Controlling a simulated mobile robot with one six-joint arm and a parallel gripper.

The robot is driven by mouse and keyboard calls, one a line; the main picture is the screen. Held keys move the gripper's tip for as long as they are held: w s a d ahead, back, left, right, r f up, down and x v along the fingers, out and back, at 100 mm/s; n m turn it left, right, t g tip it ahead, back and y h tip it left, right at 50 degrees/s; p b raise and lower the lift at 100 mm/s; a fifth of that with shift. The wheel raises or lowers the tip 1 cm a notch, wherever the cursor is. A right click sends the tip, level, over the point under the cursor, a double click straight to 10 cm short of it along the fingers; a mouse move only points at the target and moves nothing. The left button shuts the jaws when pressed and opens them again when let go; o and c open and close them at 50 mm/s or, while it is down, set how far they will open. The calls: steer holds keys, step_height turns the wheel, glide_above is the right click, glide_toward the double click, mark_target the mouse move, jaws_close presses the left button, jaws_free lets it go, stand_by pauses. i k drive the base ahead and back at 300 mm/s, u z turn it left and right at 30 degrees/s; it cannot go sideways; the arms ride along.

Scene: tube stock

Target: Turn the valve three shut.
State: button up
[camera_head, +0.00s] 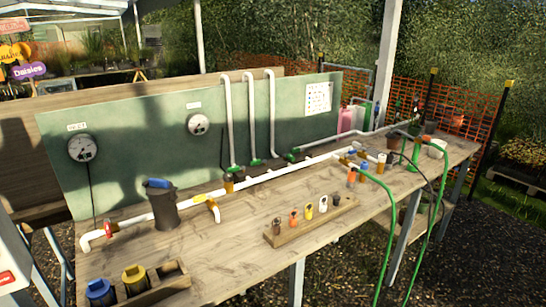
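White pipework (265,178) runs along a wooden bench. A red-handled valve (108,229) sits near its left end. Green fittings stand at the feet of the upright pipes: one on the left (235,169), one in the middle (255,162) and one further right (292,155). Small blue and orange fittings (352,170) cluster at the right end of the pipework, where green hoses (387,210) hang down. I cannot read any number that marks valve three, and handle positions are too small to tell. My gripper is not in view.
A wooden rack (308,222) with several small fittings lies near the bench's front edge. A dark canister with a blue top (162,205) stands by the pipe at left. A wooden tray (150,288) with capped parts is at front left. Bare bench top (225,250) lies between.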

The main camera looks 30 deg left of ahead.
mark_target(292, 158)
steer(key=z, duration=1.25)
steer(key=k, duration=0.1)
steer(key=u, duration=2.3)
steer(key=i, duration=1)
steer(key=u, duration=0.85)
steer(key=k, duration=0.25)
steer(key=u, duration=0.3)
